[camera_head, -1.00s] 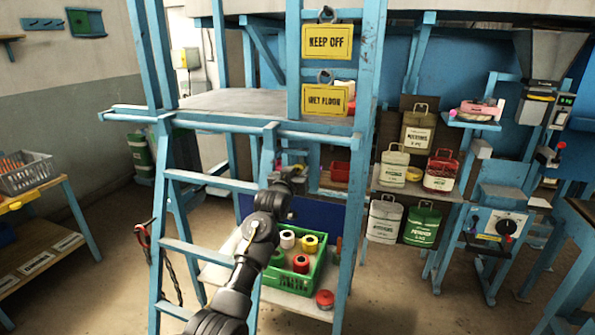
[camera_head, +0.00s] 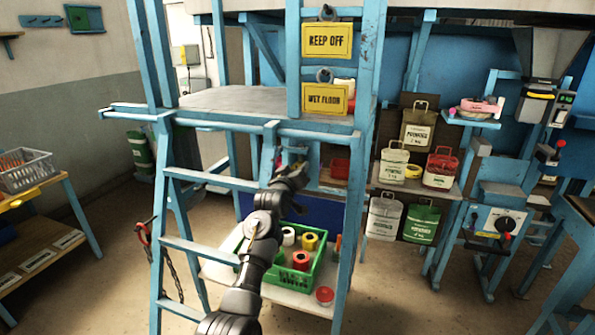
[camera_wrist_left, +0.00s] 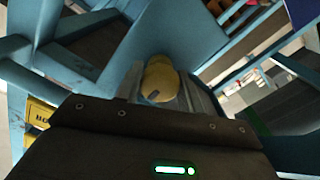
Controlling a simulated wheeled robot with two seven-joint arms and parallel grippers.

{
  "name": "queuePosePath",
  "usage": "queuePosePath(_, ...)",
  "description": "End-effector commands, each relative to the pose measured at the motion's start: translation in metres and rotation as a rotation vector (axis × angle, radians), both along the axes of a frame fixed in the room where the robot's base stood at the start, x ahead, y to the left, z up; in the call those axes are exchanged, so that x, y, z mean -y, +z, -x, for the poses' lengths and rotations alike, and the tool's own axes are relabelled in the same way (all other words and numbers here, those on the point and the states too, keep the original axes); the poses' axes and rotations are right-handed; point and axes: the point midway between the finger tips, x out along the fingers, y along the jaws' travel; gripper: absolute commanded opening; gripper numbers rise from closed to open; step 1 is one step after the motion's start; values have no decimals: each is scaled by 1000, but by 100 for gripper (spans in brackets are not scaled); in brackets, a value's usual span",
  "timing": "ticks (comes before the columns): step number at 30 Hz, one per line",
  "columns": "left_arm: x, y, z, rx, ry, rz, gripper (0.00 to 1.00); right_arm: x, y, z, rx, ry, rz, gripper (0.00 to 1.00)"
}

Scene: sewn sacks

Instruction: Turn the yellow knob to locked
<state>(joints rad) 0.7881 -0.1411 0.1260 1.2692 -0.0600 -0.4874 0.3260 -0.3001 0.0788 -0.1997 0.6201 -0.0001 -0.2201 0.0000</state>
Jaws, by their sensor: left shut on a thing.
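The yellow knob (camera_wrist_left: 162,75) is round, with a small dark mark on its lower left. In the left wrist view it sits between the fingers of my left gripper (camera_wrist_left: 165,90), which is shut on it. There the knob is mostly hidden by the gripper, and I cannot read any locked marking. My right gripper is in neither view.
Blue ladder rails (camera_head: 168,215) and the platform beam (camera_head: 225,126) stand close around my left arm. A green crate (camera_head: 312,278) with several coloured spools is below it. Several sacks (camera_head: 418,130) hang to the right. A grey basket (camera_head: 28,172) is at far left.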

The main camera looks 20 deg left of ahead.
Motion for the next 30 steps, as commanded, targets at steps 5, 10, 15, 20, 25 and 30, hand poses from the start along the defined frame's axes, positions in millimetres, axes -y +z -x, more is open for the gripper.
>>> queuePosePath(5,0,-1,0,-3,-1,2,15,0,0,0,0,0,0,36)
queuePosePath(10,0,-1,0,-3,-1,1,48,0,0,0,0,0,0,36)
queuePosePath(15,0,-1,0,-2,0,0,59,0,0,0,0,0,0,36)
queuePosePath(20,0,0,0,-1,0,0,59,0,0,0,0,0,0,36)
queuePosePath(25,-1,-2,7,-1,0,0,59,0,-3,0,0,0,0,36)
queuePosePath(30,-2,-3,31,1,0,-1,59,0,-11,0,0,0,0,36)
